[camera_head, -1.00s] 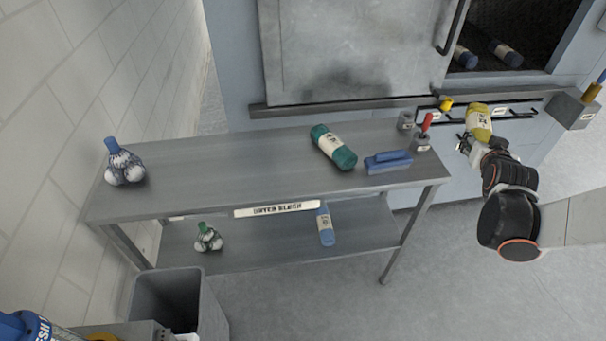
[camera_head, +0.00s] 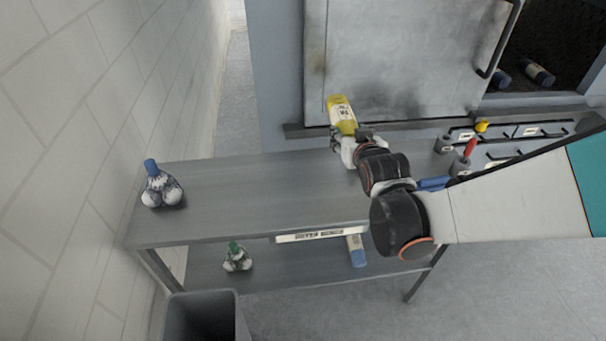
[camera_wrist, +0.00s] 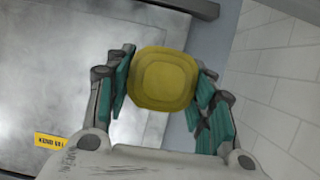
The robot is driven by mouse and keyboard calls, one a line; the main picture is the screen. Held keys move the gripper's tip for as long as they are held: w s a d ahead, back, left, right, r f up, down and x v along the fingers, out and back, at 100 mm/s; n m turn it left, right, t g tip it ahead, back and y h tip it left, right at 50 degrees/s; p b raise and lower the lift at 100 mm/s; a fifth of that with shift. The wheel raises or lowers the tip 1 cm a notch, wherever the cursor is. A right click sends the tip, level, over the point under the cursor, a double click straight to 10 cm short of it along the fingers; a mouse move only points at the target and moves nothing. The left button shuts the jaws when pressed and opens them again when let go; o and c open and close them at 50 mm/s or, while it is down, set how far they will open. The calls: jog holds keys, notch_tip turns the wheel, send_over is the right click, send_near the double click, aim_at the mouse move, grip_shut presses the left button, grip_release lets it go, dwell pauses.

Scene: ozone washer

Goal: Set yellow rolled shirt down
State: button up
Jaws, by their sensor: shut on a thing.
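The yellow rolled shirt (camera_head: 341,112) has a white label band and is held up at a tilt by my gripper (camera_head: 347,134). It appears above the far edge of the grey metal table (camera_head: 255,190) in the head view, near the washer front. In the wrist view the end of the yellow roll (camera_wrist: 163,79) sits between the two teal-padded fingers of my gripper (camera_wrist: 165,88), which are shut on it. My arm hides the middle right of the table top; the green roll seen there earlier is hidden.
A blue-capped bundle of white and blue items (camera_head: 161,187) stands at the table's left end. A blue brush-like item (camera_head: 433,183) is partly hidden at right. The lower shelf holds a green-tied bundle (camera_head: 237,258) and a blue roll (camera_head: 356,250). The left-middle table top is clear.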

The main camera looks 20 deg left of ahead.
aim_at(335, 198)
jog(key=shift+s+a+f+y, duration=0.15)
jog(key=shift+s+a+y, duration=0.15)
jog(key=shift+s+a, duration=0.45)
notch_tip(335, 198, down, 19)
jog(key=b, duration=1.4)
jog(key=shift+d+f, duration=0.1)
jog(key=shift+f, duration=0.1)
jog(key=shift+r, duration=0.1)
jog(key=o, duration=1.2)
